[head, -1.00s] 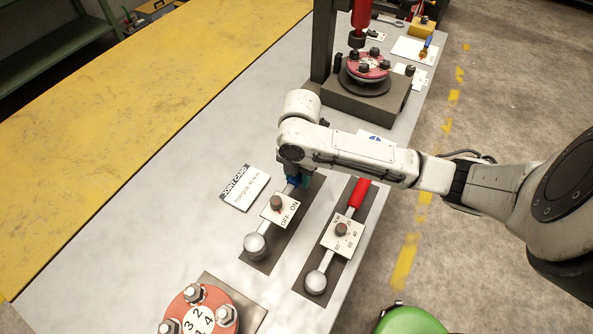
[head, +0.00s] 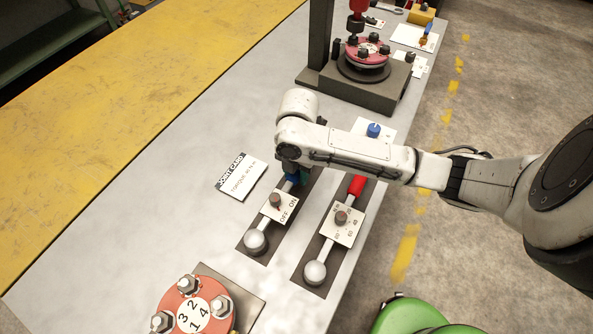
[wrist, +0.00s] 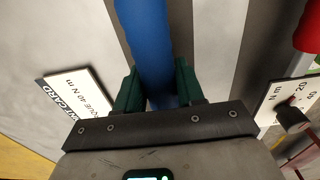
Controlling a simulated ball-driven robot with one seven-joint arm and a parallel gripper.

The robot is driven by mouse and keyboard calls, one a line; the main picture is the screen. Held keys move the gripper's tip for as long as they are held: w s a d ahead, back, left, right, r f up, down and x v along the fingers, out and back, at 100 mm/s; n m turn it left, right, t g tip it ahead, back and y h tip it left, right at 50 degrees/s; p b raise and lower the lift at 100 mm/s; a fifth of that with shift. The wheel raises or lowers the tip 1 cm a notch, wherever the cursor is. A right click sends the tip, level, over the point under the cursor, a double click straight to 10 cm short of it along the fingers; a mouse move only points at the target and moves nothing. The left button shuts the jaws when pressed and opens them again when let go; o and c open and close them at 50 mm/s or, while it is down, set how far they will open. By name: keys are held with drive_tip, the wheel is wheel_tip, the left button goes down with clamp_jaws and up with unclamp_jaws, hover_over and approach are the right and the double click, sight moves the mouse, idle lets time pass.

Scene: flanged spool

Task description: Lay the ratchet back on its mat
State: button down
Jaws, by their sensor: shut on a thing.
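The ratchet (head: 266,220) has a round silver head, a white OFF/ON plate with a knob, and a blue handle. It lies along a dark grey mat (head: 245,246) on the bench, and I cannot tell whether it touches the mat. My gripper (head: 296,178) is shut on the blue handle at the far end. In the wrist view the blue handle (wrist: 150,45) runs between the green fingers of my gripper (wrist: 160,88), with the dark mat beneath. My arm hides part of the handle end in the head view.
A red-handled torque wrench (head: 341,220) lies on a parallel mat to the right. A joint card (head: 241,176) lies to the left. A red flange (head: 193,307) with nuts is in front, and a spool on a dark stand (head: 365,85) is behind. Bare bench lies left.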

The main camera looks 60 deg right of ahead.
drive_tip(key=shift+f+b, duration=0.3)
drive_tip(key=shift+f, duration=0.15)
drive_tip(key=c, duration=0.6)
unclamp_jaws()
drive_tip(key=r, duration=1)
drive_tip(key=shift+d+r+b, duration=0.2)
drive_tip(key=shift+r+b, duration=0.2)
